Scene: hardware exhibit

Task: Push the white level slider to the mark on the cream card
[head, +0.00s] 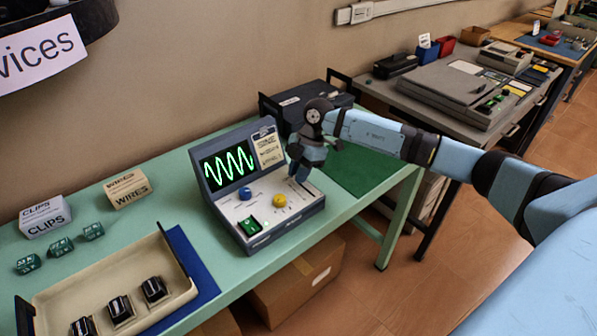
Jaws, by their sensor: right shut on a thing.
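A grey console (265,218) stands on the green bench, with a lit screen (229,166) showing a green wave. The cream card (269,151) is on its upright panel, right of the screen; its print is too small to read. My right gripper (301,176) points down at the right part of the console's sloping panel. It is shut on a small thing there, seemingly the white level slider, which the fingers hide. A blue knob (245,193), a yellow knob (279,200) and a green switch (249,226) are on the panel. My left gripper is out of view.
A cream tray (170,306) with black parts lies at the front left. Boxes marked CLIPS (45,216) and WIRES (128,189) and several green blocks are left of the console. A dark case (300,99) stands behind my right gripper. A green mat (362,170) is clear at right.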

